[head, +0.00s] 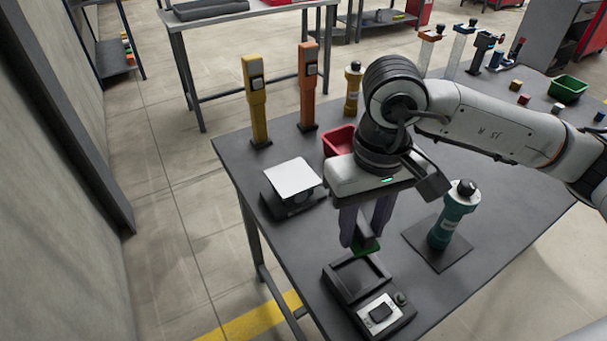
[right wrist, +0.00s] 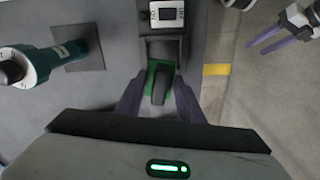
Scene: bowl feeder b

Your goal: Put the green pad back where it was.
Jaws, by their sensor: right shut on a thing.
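The green pad (head: 370,247) is held at the tips of my right gripper (head: 362,238), which points down over the table. In the right wrist view the green pad (right wrist: 152,72) shows with a dark grip on top, between the purple fingers of my right gripper (right wrist: 160,98). The pad appears to be above the recess; the exact gap is unclear. My left gripper (right wrist: 280,38) shows only in the right wrist view, with its fingers apart and empty.
A teal bottle-like post on a dark plate (head: 452,222) stands right of my right gripper. A scale with a white plate (head: 293,178) is to the left, a red bin (head: 339,140) behind. Yellow (head: 256,100) and orange (head: 308,85) posts stand at the far edge.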

